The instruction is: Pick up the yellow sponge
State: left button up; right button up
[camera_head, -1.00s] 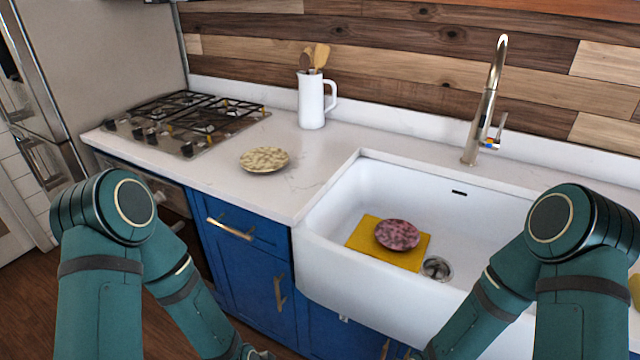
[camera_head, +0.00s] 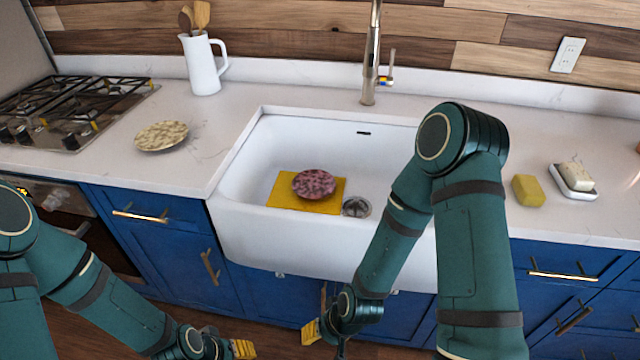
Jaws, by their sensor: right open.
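The yellow sponge (camera_head: 528,190) is a small block on the white countertop, right of the sink and left of a soap dish. My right gripper (camera_head: 325,338) is low in front of the blue cabinets, below the sink's front, well away from the sponge; it is open and seems empty. My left gripper (camera_head: 242,348) is at the bottom edge, also low before the cabinets. Only a yellowish fingertip part of it shows, and its jaw opening cannot be made out.
The white sink (camera_head: 235,180) holds a yellow mat (camera_head: 290,197) with a reddish patterned dish (camera_head: 314,184) on it. The soap dish (camera_head: 573,183) carries a pale bar. A faucet (camera_head: 370,60), patterned plate (camera_head: 161,135), white pitcher (camera_head: 203,65) and stove (camera_head: 65,110) stand farther left.

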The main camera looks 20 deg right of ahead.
aim_at(529, 191)
jog(key=z, duration=1.8)
